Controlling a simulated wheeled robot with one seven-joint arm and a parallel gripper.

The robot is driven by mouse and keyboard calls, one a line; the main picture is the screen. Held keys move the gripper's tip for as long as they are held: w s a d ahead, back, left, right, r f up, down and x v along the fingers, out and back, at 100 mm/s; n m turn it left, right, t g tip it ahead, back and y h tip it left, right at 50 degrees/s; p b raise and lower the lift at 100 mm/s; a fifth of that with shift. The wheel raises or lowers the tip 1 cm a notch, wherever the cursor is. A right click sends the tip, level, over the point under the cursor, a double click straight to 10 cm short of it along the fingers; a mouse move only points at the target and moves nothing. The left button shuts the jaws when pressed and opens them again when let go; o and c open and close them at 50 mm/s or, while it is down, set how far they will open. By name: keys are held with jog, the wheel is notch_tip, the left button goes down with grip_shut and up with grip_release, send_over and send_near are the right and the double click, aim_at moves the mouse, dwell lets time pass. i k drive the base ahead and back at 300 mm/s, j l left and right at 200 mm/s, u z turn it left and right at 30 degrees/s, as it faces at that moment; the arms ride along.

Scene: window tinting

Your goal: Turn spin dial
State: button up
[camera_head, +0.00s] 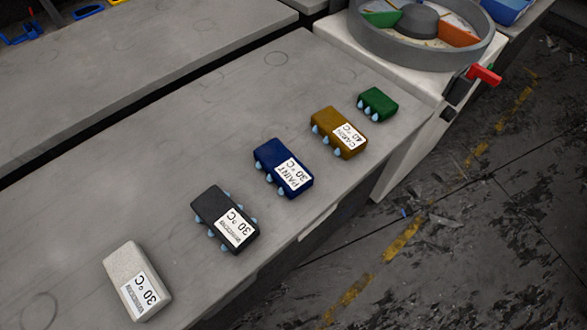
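A round grey drum (364,40) with coloured wedges, green and orange among them, stands on a white cabinet (341,36) at the top right. It has a grey hub (417,20) in its middle; its top edge is cut off by the picture. A red handle (484,75) on a dark mount (459,90) sticks out from the cabinet's right side. I cannot tell which of these parts is the spin dial. My gripper is not in view.
A grey bench holds a row of labelled blocks: white (134,268), black (218,207), blue (272,160), brown (328,122), and green (378,103). Another grey bench (150,60) lies behind. The dark floor (480,230) with worn yellow lines is open at the right.

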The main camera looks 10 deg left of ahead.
aim_at(449, 113)
jog(key=z, duration=0.9)
jog(key=i+z, duration=0.3)
jog(key=i, duration=4.8)
jog(key=i+u, duration=0.15)
jog(key=i, duration=0.3)
jog(key=i+l+u, duration=0.15)
jog(key=i, duration=0.35)
jog(key=i+l+u, duration=0.2)
jog(key=i, duration=0.25)
jog(key=j+u, duration=0.1)
jog(key=u, duration=3.8)
